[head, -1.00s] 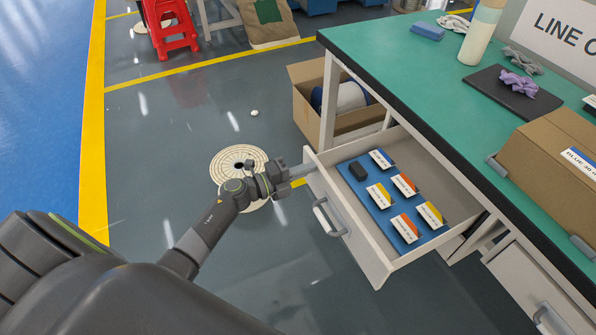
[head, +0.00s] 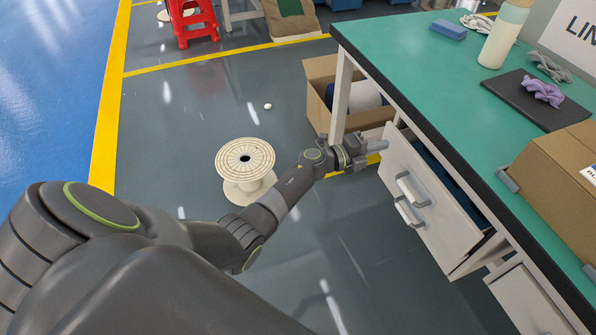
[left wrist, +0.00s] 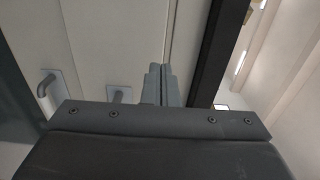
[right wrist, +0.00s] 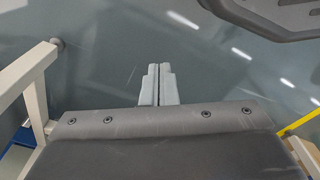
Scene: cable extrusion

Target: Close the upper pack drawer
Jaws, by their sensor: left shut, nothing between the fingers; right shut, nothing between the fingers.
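The upper pack drawer (head: 425,170) is the pale one under the green bench and stands slightly open. A narrow strip of its blue liner (head: 452,180) shows behind the front; the packs inside are hidden. Its grey handle (head: 413,188) is on the front, with a second handle (head: 408,213) just below. My left gripper (head: 375,150) is shut and empty at the far left end of the drawer front. In the left wrist view its fingertips (left wrist: 163,85) are at a pale panel; contact is unclear. My right gripper (right wrist: 158,85) is shut and empty over grey floor.
The green bench (head: 400,45) carries a cardboard box (head: 555,170), a bottle (head: 505,35) and a dark mat (head: 520,100). An open carton (head: 320,95) stands beneath its far end. A cable spool (head: 246,165) stands on the floor left of my left arm.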

